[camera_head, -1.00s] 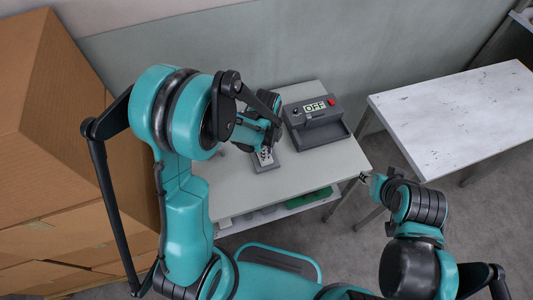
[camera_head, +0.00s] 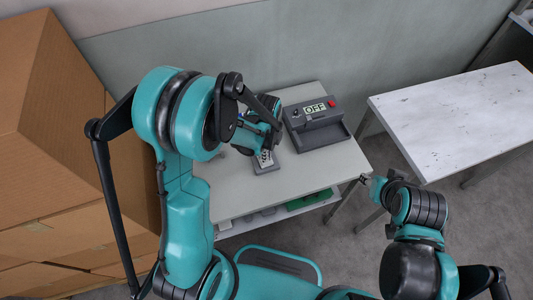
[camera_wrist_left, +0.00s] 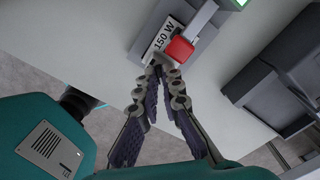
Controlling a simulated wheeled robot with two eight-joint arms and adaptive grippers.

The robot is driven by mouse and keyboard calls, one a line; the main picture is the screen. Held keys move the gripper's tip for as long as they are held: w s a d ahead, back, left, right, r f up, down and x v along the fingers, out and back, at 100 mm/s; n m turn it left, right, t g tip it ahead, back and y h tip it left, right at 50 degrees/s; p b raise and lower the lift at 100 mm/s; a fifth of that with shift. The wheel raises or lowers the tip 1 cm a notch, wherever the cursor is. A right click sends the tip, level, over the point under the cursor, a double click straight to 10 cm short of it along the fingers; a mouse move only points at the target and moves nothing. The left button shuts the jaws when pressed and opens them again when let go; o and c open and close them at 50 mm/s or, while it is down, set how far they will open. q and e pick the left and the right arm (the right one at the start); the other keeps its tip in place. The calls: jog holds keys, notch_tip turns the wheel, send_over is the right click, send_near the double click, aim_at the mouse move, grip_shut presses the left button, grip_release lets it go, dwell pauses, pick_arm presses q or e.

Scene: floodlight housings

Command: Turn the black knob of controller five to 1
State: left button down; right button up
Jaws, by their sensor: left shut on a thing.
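My left gripper (camera_wrist_left: 161,66) is shut, its two dark fingers meeting at a small grey unit (camera_wrist_left: 203,46) on the table. The fingertips hide what lies between them; I cannot make out a black knob. The unit has a white label reading "150 W" (camera_wrist_left: 161,36) and a grey bar with a red end (camera_wrist_left: 179,49) right beside the fingertips. In the head view the unit (camera_head: 267,167) is mostly covered by my left wrist, and the left fingertips are hidden. My right gripper (camera_head: 364,179) is near the table's right edge, away from the unit, too small to judge its jaws.
A dark grey device (camera_head: 318,122) with a display reading "OFF", a red button and an open tray stands at the right back of the table (camera_head: 235,190). Its dark body (camera_wrist_left: 270,90) fills the right of the wrist view. Cardboard boxes (camera_head: 75,130) rise at left. A bare white table (camera_head: 455,120) is at right.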

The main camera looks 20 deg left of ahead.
pick_arm(q)
jog(key=shift+n, duration=0.4)
jog(key=n+b, duration=0.1)
jog(key=n, duration=0.2)
jog(key=shift+n+b, duration=0.65)
jog(key=shift+n, duration=1.65)
jog(key=c, duration=1.9)
grip_release()
jog(key=shift+c, duration=0.2)
notch_tip(320, 180, up, 12)
